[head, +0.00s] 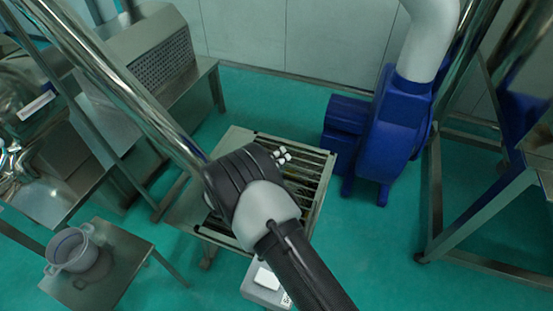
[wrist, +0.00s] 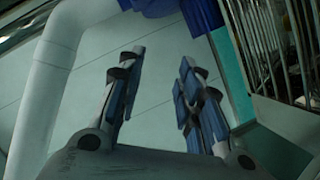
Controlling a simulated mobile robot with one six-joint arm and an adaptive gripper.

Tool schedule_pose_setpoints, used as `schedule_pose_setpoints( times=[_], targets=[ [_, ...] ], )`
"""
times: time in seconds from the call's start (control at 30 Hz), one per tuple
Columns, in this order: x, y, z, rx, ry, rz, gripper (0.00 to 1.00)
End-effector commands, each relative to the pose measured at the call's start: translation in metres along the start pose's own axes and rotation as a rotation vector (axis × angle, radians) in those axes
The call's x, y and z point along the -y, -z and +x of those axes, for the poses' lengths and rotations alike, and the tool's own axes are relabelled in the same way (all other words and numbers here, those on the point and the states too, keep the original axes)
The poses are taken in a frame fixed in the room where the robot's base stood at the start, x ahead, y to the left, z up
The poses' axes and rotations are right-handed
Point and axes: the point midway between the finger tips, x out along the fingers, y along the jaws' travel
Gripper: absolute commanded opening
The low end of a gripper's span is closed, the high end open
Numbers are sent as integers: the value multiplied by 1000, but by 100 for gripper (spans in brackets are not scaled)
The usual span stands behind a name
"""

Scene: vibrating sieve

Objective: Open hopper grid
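The hopper grid (head: 305,172) is a set of dark parallel bars in a pale metal frame at the middle of the head view. It lies flat, and my arm covers its left and near part. Bars, likely the same grid (wrist: 275,45), show at the upper right of the wrist view. My gripper (wrist: 160,75) is open and empty in the wrist view, its two blue-padded fingers apart with only wall behind them. The grid is to the right of the fingers, apart from them.
A blue blower (head: 385,130) with a white pipe (head: 430,40) stands behind and right of the hopper. A steel stand with a pot (head: 75,250) is at the lower left. A metal frame (head: 480,220) is at right.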

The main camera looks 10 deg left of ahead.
Motion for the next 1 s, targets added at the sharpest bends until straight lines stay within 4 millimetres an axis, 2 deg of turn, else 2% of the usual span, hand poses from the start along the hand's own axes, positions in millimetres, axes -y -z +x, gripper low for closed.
schedule_pose_setpoints(
  times=[0.5,1.0],
  targets=[
    [0,0,0,0,0,0,0],
    [0,0,0,0,0,0,0]
  ],
)
